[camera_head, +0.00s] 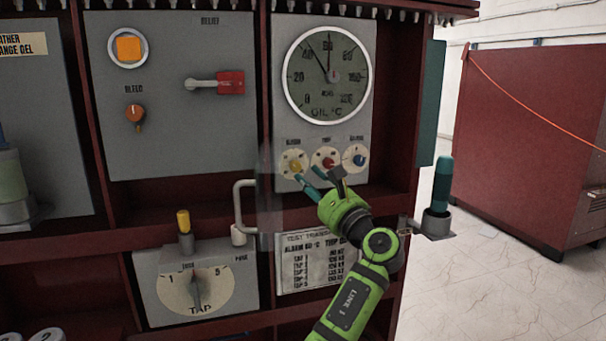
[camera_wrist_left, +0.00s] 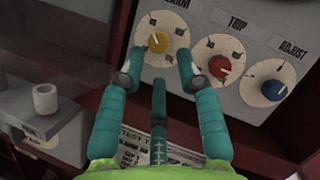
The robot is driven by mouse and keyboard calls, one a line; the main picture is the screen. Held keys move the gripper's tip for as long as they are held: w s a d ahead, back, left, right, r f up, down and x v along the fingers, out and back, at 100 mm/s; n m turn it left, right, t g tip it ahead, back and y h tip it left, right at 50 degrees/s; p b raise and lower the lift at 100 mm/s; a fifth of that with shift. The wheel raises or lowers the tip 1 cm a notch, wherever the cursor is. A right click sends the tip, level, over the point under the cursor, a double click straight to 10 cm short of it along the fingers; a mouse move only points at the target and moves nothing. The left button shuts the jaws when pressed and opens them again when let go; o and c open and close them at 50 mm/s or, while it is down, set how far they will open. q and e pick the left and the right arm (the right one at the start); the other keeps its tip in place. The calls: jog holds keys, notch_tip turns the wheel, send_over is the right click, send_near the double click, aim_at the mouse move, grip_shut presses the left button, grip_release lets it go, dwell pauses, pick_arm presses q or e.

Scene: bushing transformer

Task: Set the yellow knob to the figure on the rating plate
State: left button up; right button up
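The yellow knob (camera_head: 295,167) sits on a round cream dial marked ALARM, leftmost of three knobs under the gauge (camera_head: 328,76). It also shows in the left wrist view (camera_wrist_left: 158,41). My left gripper (camera_head: 318,177) is just below and in front of it. In the left wrist view its teal fingers (camera_wrist_left: 162,54) are spread, with tips to either side and slightly below the knob; I cannot tell if they touch the dial face. The rating plate (camera_head: 305,270) hangs below, partly hidden by my arm; its alarm line looks like 80 °C, but is blurred. My right gripper is out of view.
A red knob (camera_head: 325,158) and a blue knob (camera_head: 360,158) are close on the right. A pale handle (camera_head: 240,210) projects at the left, and a TAP dial (camera_head: 195,291) is lower left. A teal-handled post (camera_head: 442,188) stands at the right edge.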

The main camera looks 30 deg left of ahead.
pick_arm(q)
jog(key=v, duration=0.7)
jog(key=shift+d, duration=0.25)
jog(key=shift+s, duration=0.1)
